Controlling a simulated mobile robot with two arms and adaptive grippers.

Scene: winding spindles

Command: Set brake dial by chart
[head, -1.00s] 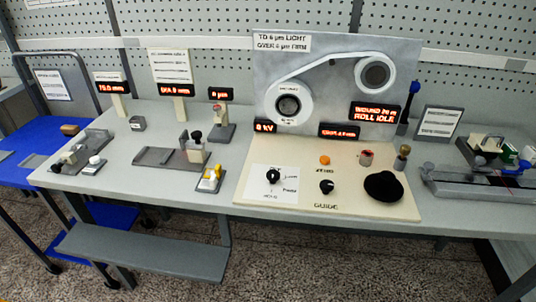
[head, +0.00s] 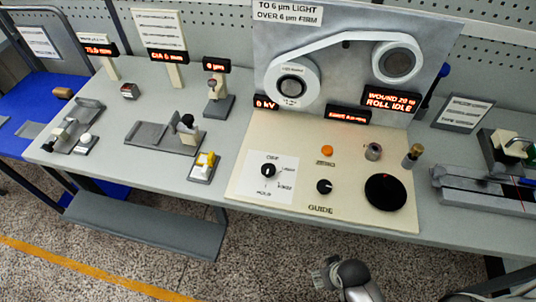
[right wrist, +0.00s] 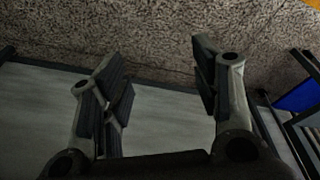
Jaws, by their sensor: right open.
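The brake dial (head: 268,170) is a black knob on a white plate with small printed labels, at the left of the cream panel (head: 240,188). The labels are blurred, and I cannot tell for sure where its pointer stands. A chart sign (head: 288,14) above reads "TO 6 µm LIGHT, OVER 6 µm FIRM". A small red display (head: 216,65) gives a µm value; its digit is blurred. My right gripper (head: 327,275) is in front of the bench, below the panel and apart from the dial. In the right wrist view it (right wrist: 160,85) is open and empty. My left gripper is not in view.
A yellow-topped block (head: 205,165) stands left of the panel. Floor space lies before the bench.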

